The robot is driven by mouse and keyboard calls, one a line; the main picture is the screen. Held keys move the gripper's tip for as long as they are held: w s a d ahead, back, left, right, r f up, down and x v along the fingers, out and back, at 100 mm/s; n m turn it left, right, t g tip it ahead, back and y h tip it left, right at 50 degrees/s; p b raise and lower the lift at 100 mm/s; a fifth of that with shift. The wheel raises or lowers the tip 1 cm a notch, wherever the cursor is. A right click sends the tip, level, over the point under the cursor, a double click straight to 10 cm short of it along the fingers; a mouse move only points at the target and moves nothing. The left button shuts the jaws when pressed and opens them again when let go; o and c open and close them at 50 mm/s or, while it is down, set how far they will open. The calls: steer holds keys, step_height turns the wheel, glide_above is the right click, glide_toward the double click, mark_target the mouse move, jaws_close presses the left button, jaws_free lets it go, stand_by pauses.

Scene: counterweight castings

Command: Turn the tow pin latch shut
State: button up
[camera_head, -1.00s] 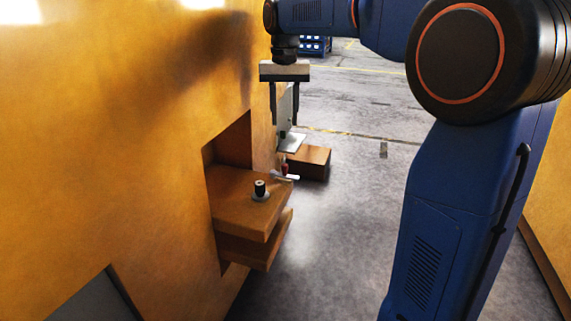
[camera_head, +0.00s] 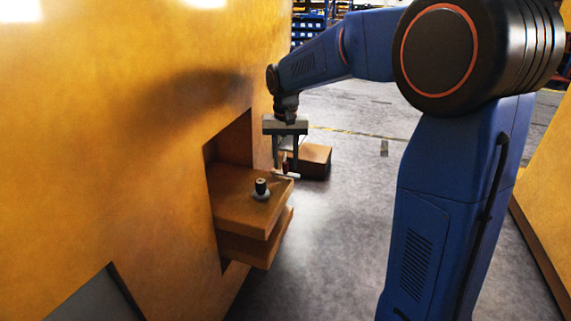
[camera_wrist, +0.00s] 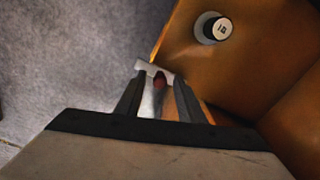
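The tow pin latch (camera_head: 289,175) is a small silver bar with a red part, at the outer far corner of the orange bracket (camera_head: 240,203). In the wrist view its silver bar (camera_wrist: 153,69) lies across the fingertips and its red part shows between the fingers. My gripper (camera_head: 285,163) points down over the latch. It is open, with a gap between the fingers in the wrist view (camera_wrist: 160,85). I cannot tell whether either finger touches the latch.
The bracket juts from a large yellow casting wall (camera_head: 120,130) on the left. A brown block (camera_head: 314,161) lies on the floor just beyond. Another yellow casting (camera_head: 548,190) stands at the right edge. The grey floor between is clear apart from my arm.

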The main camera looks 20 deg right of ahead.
steer(key=shift+f, duration=0.7)
jaws_close()
